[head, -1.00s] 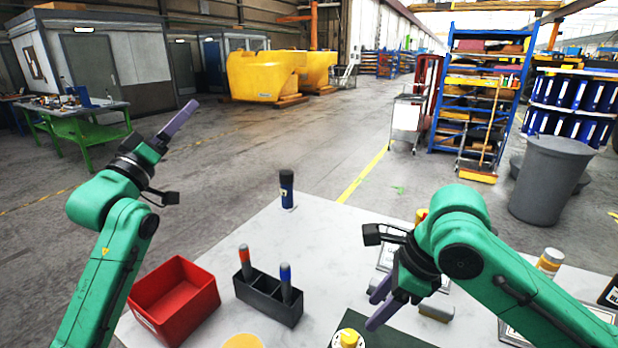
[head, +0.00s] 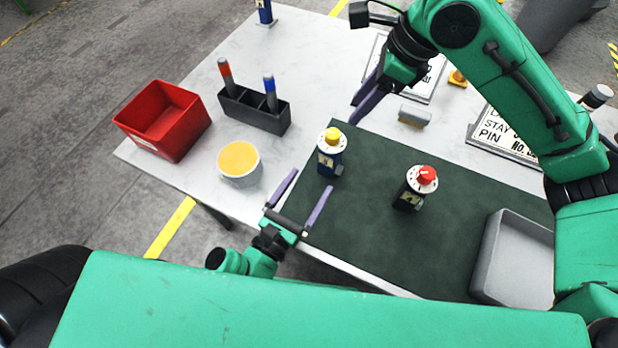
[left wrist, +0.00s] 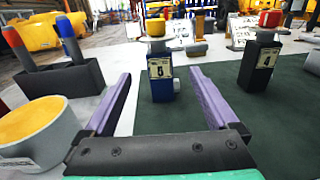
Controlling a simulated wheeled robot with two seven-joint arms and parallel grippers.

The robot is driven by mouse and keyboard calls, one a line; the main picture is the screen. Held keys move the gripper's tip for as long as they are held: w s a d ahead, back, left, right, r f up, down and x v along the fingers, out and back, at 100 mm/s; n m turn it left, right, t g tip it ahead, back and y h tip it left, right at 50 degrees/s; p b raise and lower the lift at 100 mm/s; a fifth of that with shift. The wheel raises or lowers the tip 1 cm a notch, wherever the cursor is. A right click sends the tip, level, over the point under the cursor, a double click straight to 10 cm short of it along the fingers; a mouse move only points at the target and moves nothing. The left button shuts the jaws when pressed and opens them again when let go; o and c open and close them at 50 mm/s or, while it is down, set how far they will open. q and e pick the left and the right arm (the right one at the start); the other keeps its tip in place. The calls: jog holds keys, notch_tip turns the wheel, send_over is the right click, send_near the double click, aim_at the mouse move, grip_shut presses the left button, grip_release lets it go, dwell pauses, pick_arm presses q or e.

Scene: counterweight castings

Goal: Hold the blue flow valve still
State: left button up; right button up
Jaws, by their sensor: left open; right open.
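The blue flow valve (head: 330,161) stands upright at the left edge of the dark green mat (head: 400,243), with a yellow knob on a white dial. My right gripper (head: 362,100) is open and empty beyond the valve, above the white table.
A dark valve with a red knob (head: 413,196) stands right of the blue one. A yellow-topped cup (head: 241,179) is close left of my left gripper. A black marker holder (head: 240,112), red bin (head: 177,147) and grey tray (head: 486,258) are around.

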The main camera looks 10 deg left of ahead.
aim_at(337, 141)
pick_arm(q)
jog(key=x, duration=1.4)
jog(key=shift+w+f, duration=0.15)
jog(key=shift+w, duration=0.15)
jog(key=shift+s, duration=0.1)
jog(key=c, duration=0.3)
grip_shut()
pick_arm(e)
jog(key=shift+w, duration=0.1)
jog(key=o, duration=0.3)
jog(key=shift+a, duration=0.1)
jog(key=a+r+m+h, duration=0.2)
jog(key=a+m+h, duration=0.2)
jog(key=m, duration=1.7)
jog(key=shift+g, duration=0.3)
jog(key=f, duration=1.1)
jog(key=shift+w+f, duration=0.35)
grip_shut()
